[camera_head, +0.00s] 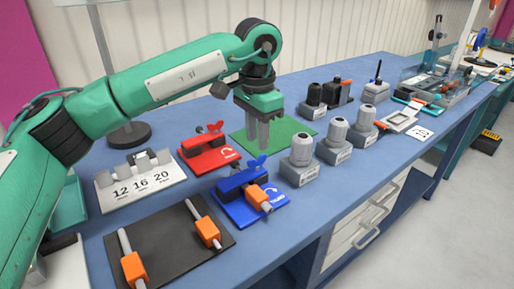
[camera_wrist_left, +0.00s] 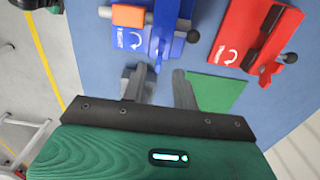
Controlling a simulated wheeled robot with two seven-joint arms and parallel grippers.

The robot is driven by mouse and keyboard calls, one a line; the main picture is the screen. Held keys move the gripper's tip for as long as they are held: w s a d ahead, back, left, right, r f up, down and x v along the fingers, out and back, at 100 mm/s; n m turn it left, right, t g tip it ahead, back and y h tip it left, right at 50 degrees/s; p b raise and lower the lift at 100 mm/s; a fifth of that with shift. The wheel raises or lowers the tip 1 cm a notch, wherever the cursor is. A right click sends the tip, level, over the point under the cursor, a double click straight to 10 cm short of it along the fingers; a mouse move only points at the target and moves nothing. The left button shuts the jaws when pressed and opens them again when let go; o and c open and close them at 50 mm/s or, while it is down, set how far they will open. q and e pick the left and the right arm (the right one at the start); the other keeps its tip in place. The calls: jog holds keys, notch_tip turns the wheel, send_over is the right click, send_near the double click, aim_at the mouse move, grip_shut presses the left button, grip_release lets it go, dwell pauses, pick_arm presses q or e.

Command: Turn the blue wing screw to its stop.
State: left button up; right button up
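The blue wing screw (camera_head: 256,161) sticks up from the far end of the blue clamp fixture (camera_head: 228,181), which lies on a blue base plate with a white turn arrow. In the left wrist view, the wing screw (camera_wrist_left: 157,60) lies just beyond the fingertips, apart from them. My left gripper (camera_head: 262,146) points down over the green mat, behind the blue fixture. Its two fingers (camera_wrist_left: 158,76) stand apart with nothing held between them. An orange block (camera_head: 257,197) on a grey bar sits in the fixture. My right gripper is not in view.
A red clamp fixture (camera_head: 205,150) with a red wing screw stands behind the blue one. Several grey-based bottles (camera_head: 302,157) stand to the right. A black tray (camera_head: 166,247) with orange-blocked bars is in front. The green mat (camera_head: 292,128) is bare.

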pick_arm(q)
notch_tip(320, 180, up, 9)
jog(key=shift+f, duration=0.1)
dwell(0.3)
